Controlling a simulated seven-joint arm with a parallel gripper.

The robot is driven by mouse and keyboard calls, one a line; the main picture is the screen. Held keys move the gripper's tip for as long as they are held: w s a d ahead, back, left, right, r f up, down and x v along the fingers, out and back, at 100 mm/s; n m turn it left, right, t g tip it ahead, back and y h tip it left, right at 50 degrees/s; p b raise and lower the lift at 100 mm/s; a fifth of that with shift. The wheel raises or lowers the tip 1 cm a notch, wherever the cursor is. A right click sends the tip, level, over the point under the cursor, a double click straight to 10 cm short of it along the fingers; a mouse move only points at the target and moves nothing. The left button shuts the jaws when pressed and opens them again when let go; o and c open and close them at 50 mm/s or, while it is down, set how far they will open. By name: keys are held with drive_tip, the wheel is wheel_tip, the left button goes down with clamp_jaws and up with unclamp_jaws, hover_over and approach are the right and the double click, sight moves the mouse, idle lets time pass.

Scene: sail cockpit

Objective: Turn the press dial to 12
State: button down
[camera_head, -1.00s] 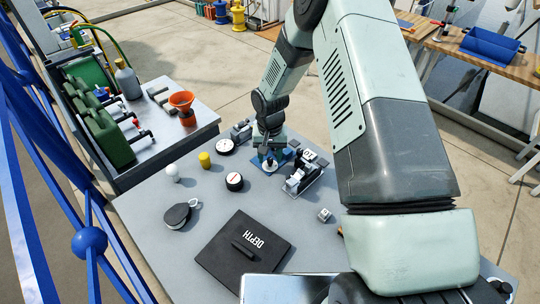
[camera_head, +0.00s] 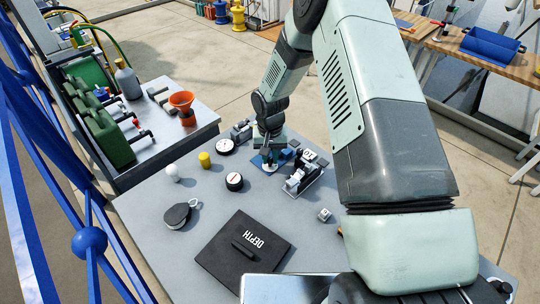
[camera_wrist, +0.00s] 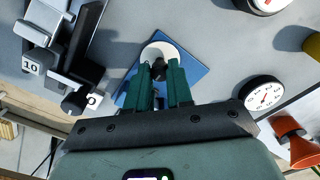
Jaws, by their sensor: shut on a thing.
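In the wrist view, a dark knob (camera_wrist: 158,70) stands on a round white dial face (camera_wrist: 150,50) over a blue base plate (camera_wrist: 197,70). My gripper (camera_wrist: 160,75) is shut on the knob, with a green finger on each side. The fingers hide much of the dial face, and no number or pointer on it can be read. In the head view, my gripper (camera_head: 269,163) is down at the blue base plate (camera_head: 286,155), and the knob is hidden there.
A white-faced gauge (camera_head: 225,146), a yellow cylinder (camera_head: 204,159), a black-sided round dial (camera_head: 234,181) and a dark DEPTH panel (camera_head: 243,252) share the table.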

sight(270, 159)
drive_tip(key=n, duration=0.7)
idle(0.3)
idle(0.3)
drive_tip(key=c, duration=1)
unclamp_jaws()
drive_tip(key=shift+r, duration=0.1)
wheel_tip(270, 159, up, 11)
drive_tip(key=shift+f, duration=0.2)
